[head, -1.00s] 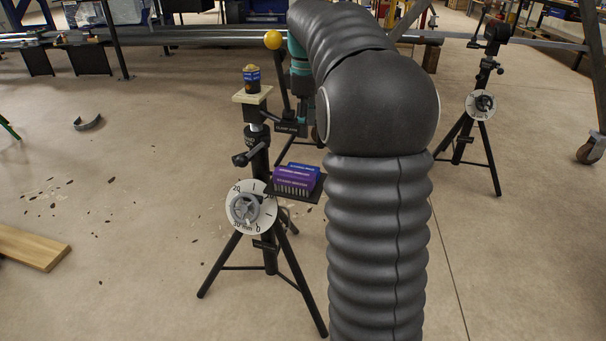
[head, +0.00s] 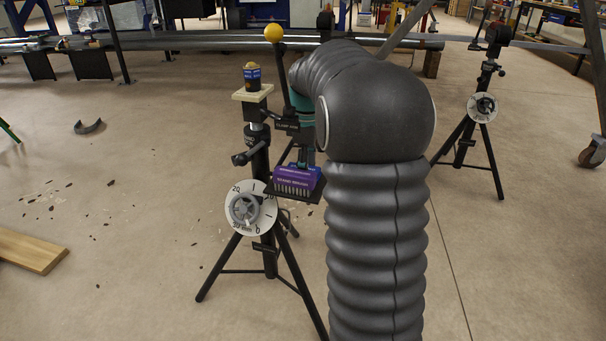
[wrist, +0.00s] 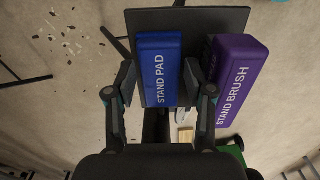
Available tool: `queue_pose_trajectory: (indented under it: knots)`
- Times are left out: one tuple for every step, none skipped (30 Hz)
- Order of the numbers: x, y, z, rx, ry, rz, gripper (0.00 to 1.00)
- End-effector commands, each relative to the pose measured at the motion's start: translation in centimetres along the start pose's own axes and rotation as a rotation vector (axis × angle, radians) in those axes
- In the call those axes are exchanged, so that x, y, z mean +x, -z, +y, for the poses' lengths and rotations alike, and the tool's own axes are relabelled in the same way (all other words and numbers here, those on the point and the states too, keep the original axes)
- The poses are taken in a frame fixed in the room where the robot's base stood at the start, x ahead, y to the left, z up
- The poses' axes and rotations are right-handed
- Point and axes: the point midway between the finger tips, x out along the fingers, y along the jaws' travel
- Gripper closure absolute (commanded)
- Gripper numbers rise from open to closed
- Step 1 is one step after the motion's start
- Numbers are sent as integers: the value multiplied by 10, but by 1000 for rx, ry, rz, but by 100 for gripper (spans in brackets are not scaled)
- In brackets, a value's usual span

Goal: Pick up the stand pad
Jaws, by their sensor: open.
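The blue block lettered STAND PAD (wrist: 160,65) lies on the black shelf (wrist: 218,18) of the near tripod stand. The purple block lettered STAND BRUSH (wrist: 236,75) lies to its right; it also shows in the head view (head: 292,186). My gripper (wrist: 161,84) is open, with one finger on each side of the stand pad and a narrow gap showing at each side. The right finger is in the space between pad and brush. In the head view my arm comes down over the shelf, and the pad is mostly hidden behind the brush and gripper.
The near stand carries a dial (head: 250,207), a dark can (head: 252,77) on a pale plate, and an upright lever with a yellow ball (head: 273,33) close to my arm. Another tripod stand (head: 483,107) stands at the right. A wooden board (head: 32,250) lies on the floor.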

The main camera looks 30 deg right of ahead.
Motion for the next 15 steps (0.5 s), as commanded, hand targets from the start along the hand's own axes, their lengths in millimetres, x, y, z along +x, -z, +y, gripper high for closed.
queue_pose_trajectory:
  knots:
    - [2,0,0,0,0,0,47]
    - [2,0,0,0,0,0,47]
    - [2,0,0,0,0,0,47]
    - [2,0,0,0,0,0,47]
    - [2,0,0,0,0,0,47]
    - [2,0,0,0,0,0,47]
    - [2,0,0,0,0,0,47]
    - [2,0,0,0,0,0,52]
    - [2,0,0,0,0,0,62]
    - [2,0,0,0,0,0,69]
    - [2,0,0,0,0,0,77]
    - [2,0,0,0,0,0,87]
    - [2,0,0,0,0,0,88]
    - [2,0,0,0,0,0,88]
    - [2,0,0,0,0,0,88]
